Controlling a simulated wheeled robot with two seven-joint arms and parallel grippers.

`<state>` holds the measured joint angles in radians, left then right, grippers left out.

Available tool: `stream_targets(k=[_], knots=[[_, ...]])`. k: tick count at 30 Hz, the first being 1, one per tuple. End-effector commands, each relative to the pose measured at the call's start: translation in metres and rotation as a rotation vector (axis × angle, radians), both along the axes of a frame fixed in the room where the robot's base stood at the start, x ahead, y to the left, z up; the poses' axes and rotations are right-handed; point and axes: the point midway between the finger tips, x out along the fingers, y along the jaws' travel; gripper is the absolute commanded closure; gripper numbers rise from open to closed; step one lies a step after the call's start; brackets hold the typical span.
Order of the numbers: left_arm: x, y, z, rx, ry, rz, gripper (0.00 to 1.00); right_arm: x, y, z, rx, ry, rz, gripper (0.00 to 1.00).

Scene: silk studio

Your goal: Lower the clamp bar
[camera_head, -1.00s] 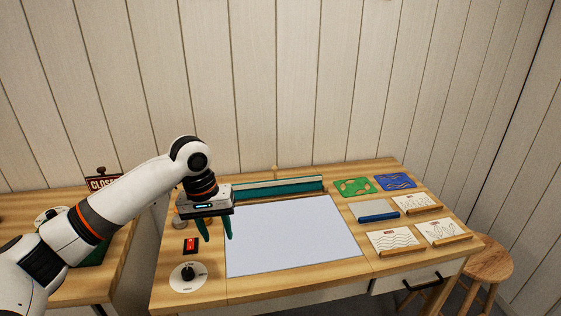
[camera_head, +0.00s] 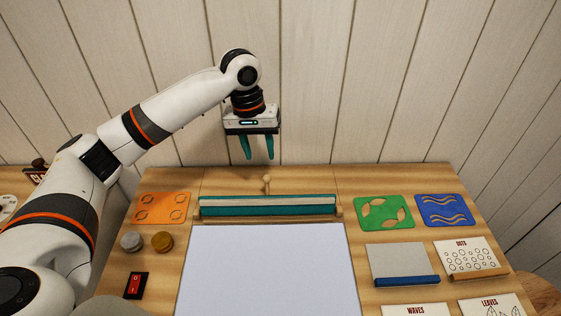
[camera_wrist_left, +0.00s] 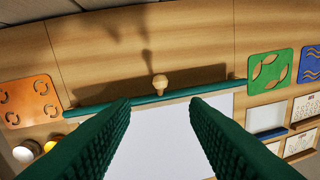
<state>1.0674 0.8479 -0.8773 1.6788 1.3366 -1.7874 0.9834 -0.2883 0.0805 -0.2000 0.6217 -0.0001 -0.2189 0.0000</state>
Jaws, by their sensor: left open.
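The clamp bar (camera_head: 268,205) is a long teal bar with a pale strip, at the back edge of the white sheet (camera_head: 270,270). A small wooden knob (camera_head: 266,179) stands up at its middle. The bar (camera_wrist_left: 200,90) and the knob (camera_wrist_left: 160,82) also show in the left wrist view. My left gripper (camera_head: 257,156) is open and empty, above and behind the knob in the head view. In the left wrist view its teal fingers (camera_wrist_left: 160,105) are spread wide, with the knob beyond and between them. My right gripper is not in view.
An orange stencil (camera_head: 162,208) lies left of the bar, with two round knobs (camera_head: 162,242) and a red switch (camera_head: 136,285) in front. Green (camera_head: 383,212) and blue (camera_head: 445,210) stencils lie right. A squeegee board (camera_head: 403,265) and pattern cards (camera_head: 472,257) are nearer. The wall is close behind.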

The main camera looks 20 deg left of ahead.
Motion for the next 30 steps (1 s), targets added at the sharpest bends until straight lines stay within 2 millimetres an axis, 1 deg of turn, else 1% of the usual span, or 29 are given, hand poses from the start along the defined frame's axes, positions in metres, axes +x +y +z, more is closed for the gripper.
stream_targets(k=[1, 5, 8, 15, 21, 25, 30], knots=[[0.000, 0.000, -0.002, 0.001, 0.001, 0.000, 0.58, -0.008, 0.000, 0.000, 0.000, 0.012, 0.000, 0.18], [0.000, -0.001, -0.012, 0.002, 0.004, 0.001, 0.58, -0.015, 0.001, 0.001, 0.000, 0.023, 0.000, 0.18], [0.000, -0.003, -0.028, 0.001, 0.006, -0.001, 0.58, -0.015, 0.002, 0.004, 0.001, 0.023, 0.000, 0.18], [0.001, -0.009, -0.076, 0.002, 0.005, -0.001, 0.58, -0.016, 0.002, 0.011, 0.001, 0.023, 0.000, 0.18], [0.003, -0.013, -0.106, 0.002, 0.002, 0.000, 0.58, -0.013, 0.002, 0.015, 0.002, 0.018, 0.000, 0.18], [0.003, -0.014, -0.116, 0.001, 0.001, -0.001, 0.58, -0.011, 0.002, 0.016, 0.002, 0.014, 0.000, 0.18], [0.003, -0.014, -0.120, 0.001, 0.000, -0.001, 0.58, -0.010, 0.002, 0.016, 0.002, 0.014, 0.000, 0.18]])
